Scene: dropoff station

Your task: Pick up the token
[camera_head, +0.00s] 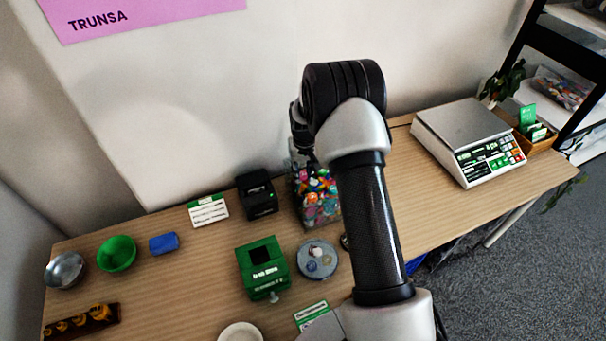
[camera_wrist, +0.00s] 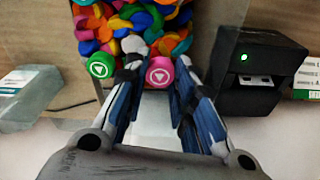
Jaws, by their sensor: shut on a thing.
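A pink token (camera_wrist: 160,72) with a white triangle mark sits between the fingertips of my gripper (camera_wrist: 159,66) in the wrist view. The gripper is shut on it. The token is at the edge of a clear container full of colourful tokens (camera_wrist: 125,25); whether it still touches other tokens I cannot tell. A green token (camera_wrist: 100,66) with a similar mark is just left of the left finger. In the head view the token container (camera_head: 316,197) stands at the back of the table, partly behind my arm, which hides the gripper's fingers and the held token.
A black device (camera_head: 257,196) with a green light stands beside the container; it also shows in the wrist view (camera_wrist: 262,70). A green box (camera_head: 262,268) and a round tray (camera_head: 330,270) are in front. A scale (camera_head: 470,140) stands right. Bowls (camera_head: 117,252) are left.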

